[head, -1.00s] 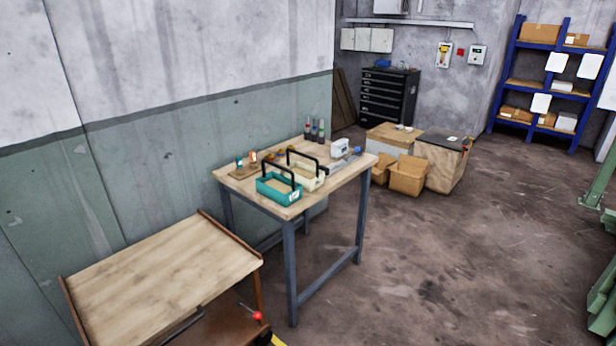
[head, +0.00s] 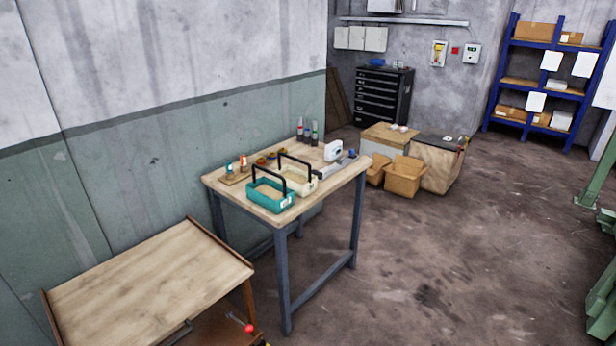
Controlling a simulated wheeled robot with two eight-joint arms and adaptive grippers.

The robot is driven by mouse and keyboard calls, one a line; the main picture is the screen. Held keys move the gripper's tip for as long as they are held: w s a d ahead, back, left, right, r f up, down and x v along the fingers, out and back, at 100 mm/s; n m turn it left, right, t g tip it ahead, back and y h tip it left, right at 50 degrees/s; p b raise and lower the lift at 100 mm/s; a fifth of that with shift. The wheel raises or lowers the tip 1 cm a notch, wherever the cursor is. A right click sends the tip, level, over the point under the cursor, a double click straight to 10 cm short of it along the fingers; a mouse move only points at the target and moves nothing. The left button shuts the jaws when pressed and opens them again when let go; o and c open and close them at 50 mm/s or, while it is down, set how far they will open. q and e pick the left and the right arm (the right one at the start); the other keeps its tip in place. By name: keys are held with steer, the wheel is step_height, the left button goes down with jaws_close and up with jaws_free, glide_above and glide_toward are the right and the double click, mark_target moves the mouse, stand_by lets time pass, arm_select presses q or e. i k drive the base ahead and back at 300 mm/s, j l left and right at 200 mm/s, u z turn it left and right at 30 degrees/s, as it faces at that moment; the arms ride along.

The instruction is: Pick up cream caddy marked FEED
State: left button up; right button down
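The cream caddy (head: 302,187) with a black handle stands upright on the wooden-topped workbench (head: 334,187) against the wall. A teal caddy (head: 270,198), also with a black handle, stands in front of it and to its left, hiding part of its side. Both caddies have small pale labels, too small to read. Neither of my grippers is in view.
Several bottles (head: 308,133), a white device (head: 333,151) and small items share the bench. A lower wooden cart (head: 150,285) stands in front left of it. Cardboard boxes (head: 404,176) sit beyond the bench. The floor (head: 450,265) to the right is open.

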mark_target(303, 184)
steer(key=i+l+z, duration=0.15)
steer(key=i+z, duration=0.35)
steer(key=i, duration=0.3)
steer(key=i+j+z, duration=0.1)
steer(key=i+z, duration=0.4)
steer(key=i, duration=0.25)
steer(key=i+u, duration=0.1)
steer(key=i, duration=0.35)
steer(key=i+l+u, duration=0.15)
steer(key=i, duration=0.25)
steer(key=i+u, duration=0.2)
steer(key=u, duration=0.2)
steer(key=i+u, duration=0.15)
steer(key=u, duration=0.25)
steer(key=i+l+u, duration=0.15)
steer(key=u, duration=0.25)
steer(key=i+l+u, duration=0.15)
steer(key=u, duration=0.25)
